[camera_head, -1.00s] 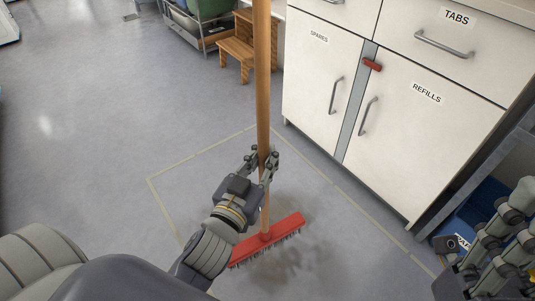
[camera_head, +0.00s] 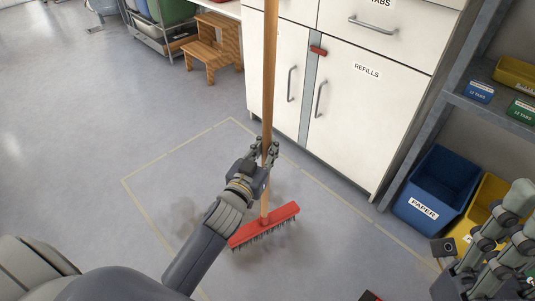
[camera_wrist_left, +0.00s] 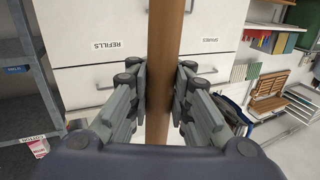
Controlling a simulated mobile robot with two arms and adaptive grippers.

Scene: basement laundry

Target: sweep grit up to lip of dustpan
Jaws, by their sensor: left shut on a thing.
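My left gripper (camera_head: 266,153) is shut on the wooden handle of the broom (camera_head: 270,85). The left wrist view shows both fingers closed around this handle (camera_wrist_left: 165,60). The broom stands nearly upright, its red head (camera_head: 264,227) low at the floor with dark bristles below. Dark, grit-like smudges (camera_head: 184,213) lie on the floor left of the head, and more show around and below it. My right gripper (camera_head: 488,240) is partly in view at the lower right; its jaw state is unclear. A small dark and red thing (camera_head: 370,296) is cut off at the bottom edge; I cannot tell whether it is the dustpan.
A pale taped outline (camera_head: 150,208) marks the floor around the broom. White cabinets (camera_head: 365,120) stand behind it. A blue PAPER bin (camera_head: 437,192) and a yellow bin (camera_head: 485,205) sit under the shelf at right. A wooden step stool (camera_head: 214,45) stands at the back. Open floor lies left.

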